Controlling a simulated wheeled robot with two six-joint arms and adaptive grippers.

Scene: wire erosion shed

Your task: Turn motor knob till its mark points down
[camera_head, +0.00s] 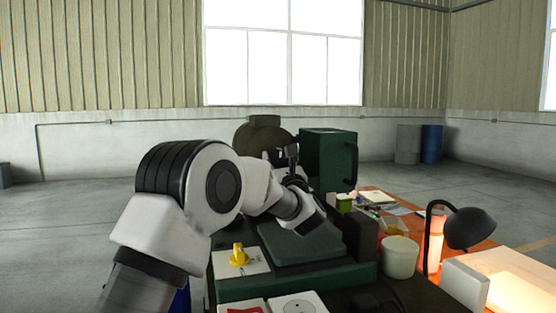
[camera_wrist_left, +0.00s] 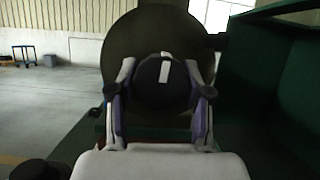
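The motor knob (camera_wrist_left: 162,82) is a dark round knob with a white mark on its upper part, pointing up in the left wrist view. It sits in front of a large dark round disc (camera_wrist_left: 120,45). My left gripper (camera_wrist_left: 162,68) has one finger on each side of the knob, with the tips close to its edges. I cannot tell whether they touch it. In the head view my left gripper (camera_head: 290,172) is small and dark, in front of the olive rounded machine part (camera_head: 262,134); the knob is hidden there. I make out no right gripper.
A green box (camera_head: 327,160) stands right of the gripper, close beside it; a green wall (camera_wrist_left: 265,100) fills the wrist view's right side. Below are a green machine bed (camera_head: 310,246) and a yellow part (camera_head: 239,254). A white tub (camera_head: 400,258) and a black lamp (camera_head: 468,229) stand further right.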

